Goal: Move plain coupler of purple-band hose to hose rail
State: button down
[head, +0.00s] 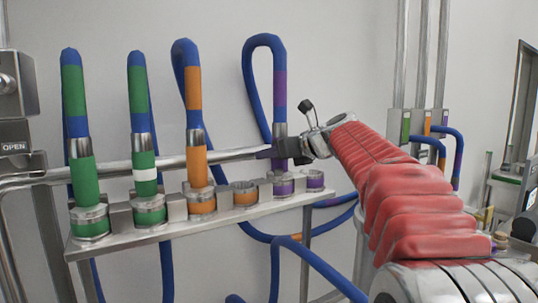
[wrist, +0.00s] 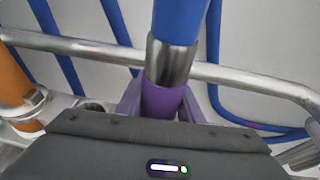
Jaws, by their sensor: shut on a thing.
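The purple-band hose is a blue loop with a purple band (head: 280,88), standing upright fourth from the left in the head view. Its metal collar (head: 280,130) sits just above my gripper (head: 290,150). In the wrist view its plain purple coupler (wrist: 164,99) shows below the metal collar (wrist: 172,60), with no white band visible. My gripper is shut on this coupler; its jaws hide the lower part. A purple socket (head: 283,188) lies directly below; I cannot tell if the coupler touches it. Purple prongs (wrist: 130,101) flank the coupler. A metal bar (wrist: 235,73) passes behind it.
Green couplers (head: 84,180), one white-banded (head: 146,174), and an orange coupler (head: 199,165) stand left on the metal shelf (head: 160,229). An orange socket (head: 245,192) and another purple socket (head: 315,180) are empty. Blue hoses (head: 310,262) hang below. A rack with coloured tags (head: 427,122) stands right.

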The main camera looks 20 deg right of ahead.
jog(key=shift+f, duration=0.15)
dwell(0.6)
jog(key=c, duration=1.1)
grip_release()
jog(key=v, duration=1.3)
jog(key=shift+s+d, duration=0.15)
jog(key=shift+s, duration=0.25)
